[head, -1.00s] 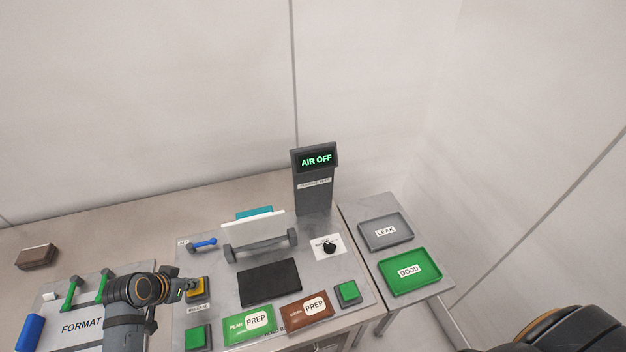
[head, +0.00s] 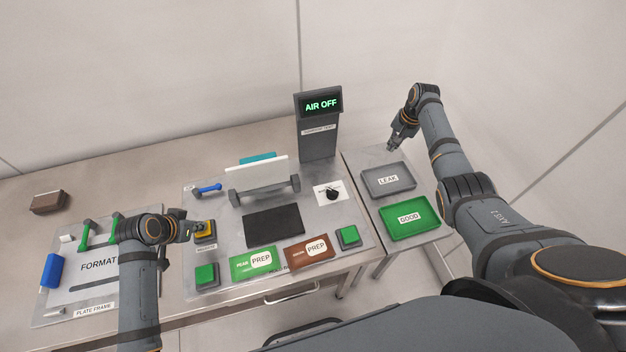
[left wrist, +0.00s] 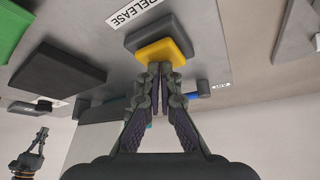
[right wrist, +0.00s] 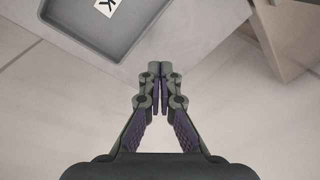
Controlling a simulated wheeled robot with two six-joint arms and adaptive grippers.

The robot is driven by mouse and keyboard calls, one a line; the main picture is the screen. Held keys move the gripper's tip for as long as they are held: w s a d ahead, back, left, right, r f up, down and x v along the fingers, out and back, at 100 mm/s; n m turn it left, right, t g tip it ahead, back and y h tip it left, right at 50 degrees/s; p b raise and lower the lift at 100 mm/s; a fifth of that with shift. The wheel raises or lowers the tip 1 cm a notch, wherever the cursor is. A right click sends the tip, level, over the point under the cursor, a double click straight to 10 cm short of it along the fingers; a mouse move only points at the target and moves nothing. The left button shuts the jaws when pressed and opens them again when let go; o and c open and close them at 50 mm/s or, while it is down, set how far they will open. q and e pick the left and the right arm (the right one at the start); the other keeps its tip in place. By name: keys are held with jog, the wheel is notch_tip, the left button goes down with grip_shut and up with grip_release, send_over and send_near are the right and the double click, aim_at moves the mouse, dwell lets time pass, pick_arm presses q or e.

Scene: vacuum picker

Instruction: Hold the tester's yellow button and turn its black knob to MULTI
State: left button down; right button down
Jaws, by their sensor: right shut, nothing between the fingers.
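The tester's yellow button (head: 208,226) sits on a dark block beside the RELEASE label; it also shows in the left wrist view (left wrist: 162,51). My left gripper (head: 198,228) is at this button, fingers together, tips at or against its face; whether the button is pressed in I cannot tell. The black knob (head: 332,194) stands on a white label plate whose print is too small to read. The tester's display (head: 321,105) reads AIR OFF. My right gripper (head: 391,148) is shut and empty, above the far side of the LEAK tray, well right of the knob.
The grey LEAK tray (head: 373,191) and green GOOD tray (head: 388,230) lie on the right side table. A white plate (head: 262,173) on a grey bracket stands between button and knob. A black pad (head: 272,224), PREP cards and green buttons lie in front.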

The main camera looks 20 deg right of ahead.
aim_at(332, 193)
jog(key=s+a+r+g+y, duration=0.1)
jog(key=s+a+r+g, duration=0.15)
jog(key=a, duration=0.55)
jog(key=s+a+r+g, duration=0.1)
jog(key=a+r, duration=0.3)
jog(key=a, duration=0.4)
jog(key=shift+n, duration=0.4)
jog(key=x, duration=1)
jog(key=shift+w+a, duration=0.1)
jog(key=shift+a, duration=0.25)
jog(key=shift+s+a+r, duration=0.1)
jog(key=shift+s+a, duration=1.25)
jog(key=shift+s, duration=0.05)
jog(key=shift+m, duration=0.7)
jog(key=shift+s+d+m+y, duration=0.15)
jog(key=shift+m+y, duration=0.15)
jog(key=shift+m, duration=0.4)
